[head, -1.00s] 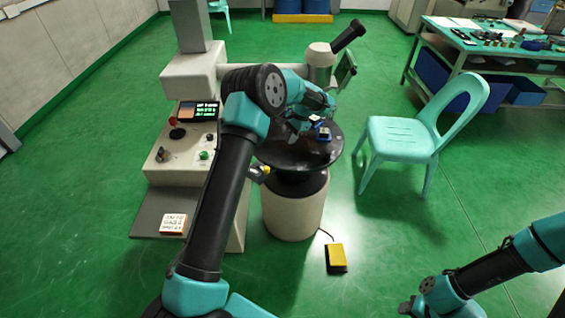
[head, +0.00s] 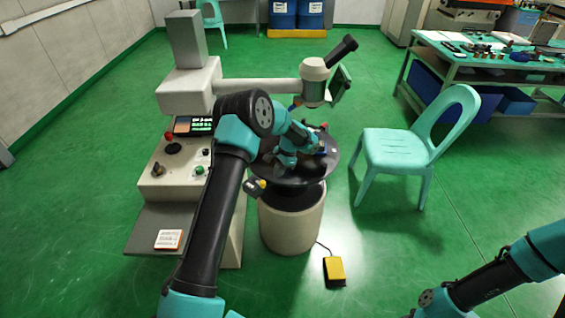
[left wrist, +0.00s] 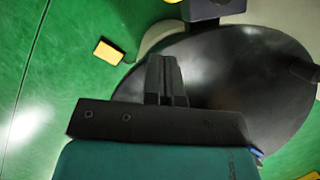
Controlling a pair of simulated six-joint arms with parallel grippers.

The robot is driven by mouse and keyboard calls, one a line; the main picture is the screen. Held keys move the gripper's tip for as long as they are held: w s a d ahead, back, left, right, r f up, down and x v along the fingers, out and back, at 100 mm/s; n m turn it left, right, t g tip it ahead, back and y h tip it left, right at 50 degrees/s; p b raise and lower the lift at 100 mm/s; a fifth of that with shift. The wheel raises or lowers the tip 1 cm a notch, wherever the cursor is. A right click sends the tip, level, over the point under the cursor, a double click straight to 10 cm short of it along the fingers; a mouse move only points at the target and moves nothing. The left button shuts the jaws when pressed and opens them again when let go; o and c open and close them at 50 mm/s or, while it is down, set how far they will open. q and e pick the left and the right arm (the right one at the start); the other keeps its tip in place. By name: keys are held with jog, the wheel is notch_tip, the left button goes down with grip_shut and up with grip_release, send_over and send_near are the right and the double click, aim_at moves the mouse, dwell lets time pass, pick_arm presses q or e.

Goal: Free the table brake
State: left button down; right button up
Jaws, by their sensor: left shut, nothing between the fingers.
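The round black table (head: 322,168) sits on a pale pedestal (head: 290,222). A dark fitting with a yellow tip (head: 256,187), perhaps the brake, sticks out below the table's left rim. In the left wrist view a dark block with a bit of yellow (left wrist: 208,9) shows beyond the fingertips, apart from them. My left gripper (left wrist: 164,62) is shut and empty, over the table; in the head view it (head: 268,158) is small and partly hidden by my arm.
A control console (head: 160,178) stands left of the table. A microscope-like head (head: 314,82) on a horizontal arm is above and behind it. A yellow foot pedal (head: 334,269) lies on the floor in front. A turquoise chair (head: 400,150) stands right, with free floor between.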

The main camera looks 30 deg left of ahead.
aim_at(259, 181)
pick_arm(q)
jog(key=s, duration=0.1)
jog(key=s+a, duration=0.2)
jog(key=shift+s+a+f, duration=0.1)
jog(key=shift+s+f, duration=0.2)
jog(key=shift+s, duration=0.05)
